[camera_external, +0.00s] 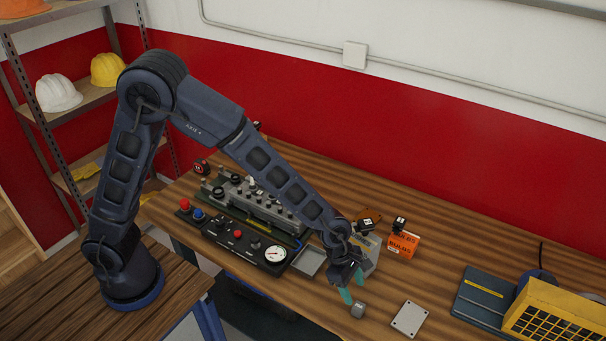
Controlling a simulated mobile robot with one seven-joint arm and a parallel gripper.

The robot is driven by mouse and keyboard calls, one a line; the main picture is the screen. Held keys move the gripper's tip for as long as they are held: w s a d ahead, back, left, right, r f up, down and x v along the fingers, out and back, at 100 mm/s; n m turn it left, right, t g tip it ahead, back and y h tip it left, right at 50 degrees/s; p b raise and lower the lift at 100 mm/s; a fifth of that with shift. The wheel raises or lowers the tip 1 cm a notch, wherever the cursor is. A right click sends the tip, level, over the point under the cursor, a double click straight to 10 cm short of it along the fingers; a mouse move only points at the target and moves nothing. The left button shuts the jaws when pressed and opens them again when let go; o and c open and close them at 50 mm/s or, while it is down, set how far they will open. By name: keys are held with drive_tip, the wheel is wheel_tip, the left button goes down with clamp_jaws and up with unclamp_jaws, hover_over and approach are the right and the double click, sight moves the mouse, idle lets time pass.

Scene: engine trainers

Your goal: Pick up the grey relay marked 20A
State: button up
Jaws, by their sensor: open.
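A small grey block (358,310), which looks like the grey relay, sits on the wooden table (450,262) near its front edge. Its 20A marking is too small to read. My gripper (352,287) points down just above and behind the block, with its teal fingertips apart. The fingers are open and hold nothing. I cannot tell whether a fingertip touches the block; it appears slightly apart.
A flat grey plate (409,318) lies to the right of the block. A grey box (371,263) and an orange bulbs box (403,245) stand behind. A shallow tray (308,261) and control panel (235,238) are left. A dark blue case (483,297) is right.

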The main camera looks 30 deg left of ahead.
sight(358, 305)
drive_tip(key=x, duration=0.4)
drive_tip(key=shift+f, duration=0.1)
drive_tip(key=shift+a+x, duration=0.2)
drive_tip(key=shift+x, duration=1.1)
drive_tip(key=shift+a+x, duration=0.2)
drive_tip(key=shift+x, duration=1.15)
drive_tip(key=shift+w+f, duration=0.1)
drive_tip(key=shift+w, duration=0.05)
drive_tip(key=c, duration=1.1)
